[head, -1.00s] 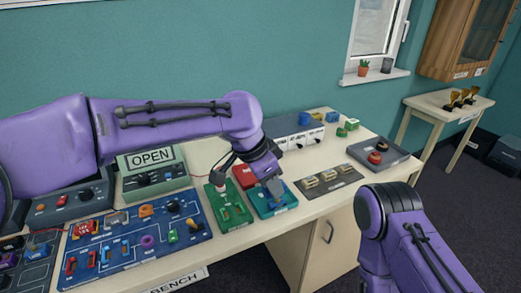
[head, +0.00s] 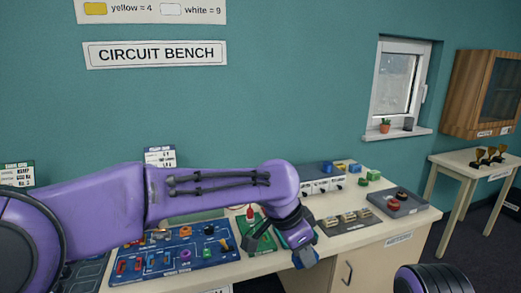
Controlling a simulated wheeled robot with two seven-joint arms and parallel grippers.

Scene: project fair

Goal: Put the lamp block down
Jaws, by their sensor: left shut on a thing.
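My left gripper (head: 304,258) hangs at the front edge of the bench, right of the green board, pointing down. It is shut on the lamp block, which is mostly hidden by the jaws and wrist, so its shape and any contact with the bench cannot be told. My right gripper is out of view; only part of my right arm shows at the bottom right.
The bench (head: 352,240) holds a blue circuit board (head: 215,250), a green board (head: 262,243) with a red-topped part, a row of small blocks (head: 348,220) and a grey tray (head: 398,205) with red round parts. Bare bench top lies around the tray.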

